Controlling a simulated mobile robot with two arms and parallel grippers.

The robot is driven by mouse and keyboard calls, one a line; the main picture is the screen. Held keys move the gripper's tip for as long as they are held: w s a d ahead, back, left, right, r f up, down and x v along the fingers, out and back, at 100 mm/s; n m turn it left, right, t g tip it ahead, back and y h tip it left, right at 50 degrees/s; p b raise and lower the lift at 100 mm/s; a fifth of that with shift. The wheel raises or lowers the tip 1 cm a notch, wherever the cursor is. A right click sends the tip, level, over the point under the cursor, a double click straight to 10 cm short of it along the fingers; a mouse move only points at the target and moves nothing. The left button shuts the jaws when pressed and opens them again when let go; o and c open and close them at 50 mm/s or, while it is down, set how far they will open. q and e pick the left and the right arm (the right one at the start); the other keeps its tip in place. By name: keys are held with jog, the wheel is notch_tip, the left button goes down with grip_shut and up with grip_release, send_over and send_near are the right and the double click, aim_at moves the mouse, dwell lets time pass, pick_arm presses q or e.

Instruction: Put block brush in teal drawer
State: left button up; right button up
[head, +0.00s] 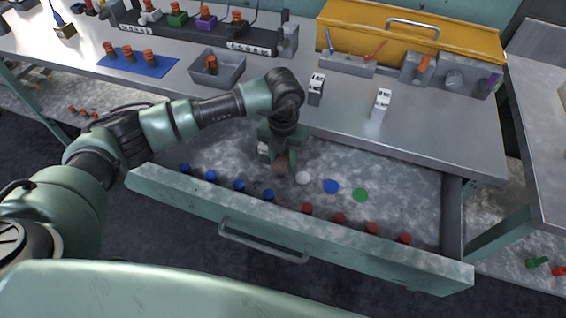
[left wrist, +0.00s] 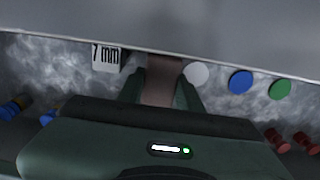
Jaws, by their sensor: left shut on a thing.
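The teal drawer (head: 200,203) is pulled open below the workbench, with a bar handle on its front. My left gripper (head: 282,168) is down inside the open drawer, near its middle. It is shut on a brown piece, which I take to be the block brush (head: 281,165). In the left wrist view the brown piece (left wrist: 163,84) sits between the two fingers (left wrist: 163,92). Most of the brush is hidden by the gripper, and I cannot tell whether it touches the drawer floor. My right gripper is not in view.
The drawer holds blue pieces (head: 239,186) at left, red pieces (head: 340,218) at front right, and white (head: 303,177), blue (head: 331,186) and green (head: 360,195) discs. The bench edge overhangs the drawer's back.

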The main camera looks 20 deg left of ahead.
aim_at(283, 159)
pick_arm(q)
jog(key=shift+f, duration=1.3)
jog(key=shift+f, duration=0.15)
jog(key=o, duration=0.9)
jog(key=shift+o, duration=0.2)
notch_tip(283, 159, up, 12)
jog(key=shift+r+b, duration=0.2)
jog(key=shift+b, duration=0.1)
